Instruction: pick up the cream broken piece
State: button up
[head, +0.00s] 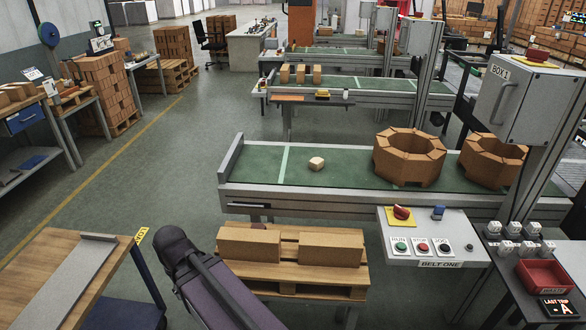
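The cream broken piece (316,163) is a small, pale, blocky lump. It lies alone on the green belt (340,180) of the nearest conveyor, just right of a pale line across the belt. It is left of a ring of brown bricks and apart from it. A dark arm link of mine reaches in from the bottom edge, left of centre, well short of the piece. My gripper does not show in this view.
Two brick rings (409,157) (493,160) stand on the belt's right part. A pallet with bricks (248,245) sits before the conveyor. A control panel (433,236) and a red bin (546,278) are at the right. A wooden bench (60,258) stands at left. Open floor lies beyond it.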

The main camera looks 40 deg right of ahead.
aim_at(316, 164)
jog(key=u, duration=0.75)
jog(key=k, duration=0.7)
jog(key=z, duration=0.85)
jog(key=k, duration=0.85)
jog(key=z, duration=1.1)
jog(key=i, duration=0.85)
jog(key=z, duration=0.2)
